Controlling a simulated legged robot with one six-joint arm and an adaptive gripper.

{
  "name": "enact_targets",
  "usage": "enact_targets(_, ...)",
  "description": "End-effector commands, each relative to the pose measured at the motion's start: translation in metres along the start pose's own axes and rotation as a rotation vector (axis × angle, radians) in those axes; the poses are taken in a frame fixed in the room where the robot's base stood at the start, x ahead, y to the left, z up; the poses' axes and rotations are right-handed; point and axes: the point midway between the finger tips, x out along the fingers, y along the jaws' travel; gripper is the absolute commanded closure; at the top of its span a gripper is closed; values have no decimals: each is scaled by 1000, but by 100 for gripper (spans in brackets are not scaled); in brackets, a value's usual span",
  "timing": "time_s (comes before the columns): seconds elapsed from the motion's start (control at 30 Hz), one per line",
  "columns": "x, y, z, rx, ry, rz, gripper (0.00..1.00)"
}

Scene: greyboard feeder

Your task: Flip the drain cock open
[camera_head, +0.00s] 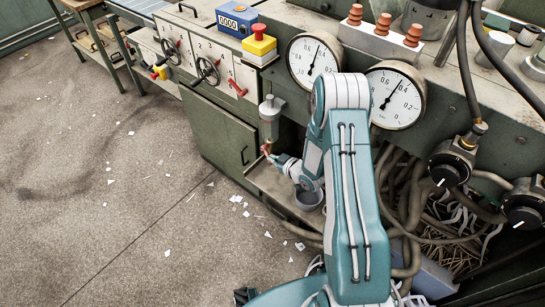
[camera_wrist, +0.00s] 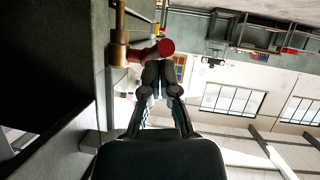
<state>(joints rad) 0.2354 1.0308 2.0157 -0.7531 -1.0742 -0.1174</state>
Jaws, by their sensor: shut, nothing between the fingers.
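The drain cock (camera_wrist: 119,40) is a brass body with a red lever ending in a round red knob (camera_wrist: 166,47), at the upper left of the wrist view. The lever points to the right there. In the head view the small red lever (camera_head: 265,148) shows below a grey cylindrical bowl (camera_head: 270,118) on the machine front. My gripper (camera_wrist: 162,68) is shut and empty, its fingertips together right at the knob. I cannot tell whether they touch it. In the head view my gripper (camera_head: 273,157) is small, just below and right of the lever.
Two round pressure gauges (camera_head: 314,60) (camera_head: 396,95) sit above my arm. Hoses (camera_head: 405,190) crowd the space right of my arm. A green cabinet door (camera_head: 222,140) is at left. The floor in front is open, with paper scraps.

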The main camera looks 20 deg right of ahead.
Motion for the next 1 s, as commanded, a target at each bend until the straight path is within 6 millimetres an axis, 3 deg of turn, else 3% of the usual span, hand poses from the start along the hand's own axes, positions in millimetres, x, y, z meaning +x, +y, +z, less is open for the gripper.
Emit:
enact_targets(0.27,8,-4,18,37,255,33,100)
enact_targets(0.57,18,-6,28,34,262,34,100)
enact_targets(0.7,25,-8,34,52,395,51,100)
enact_targets(1.0,39,-10,38,49,387,50,100)
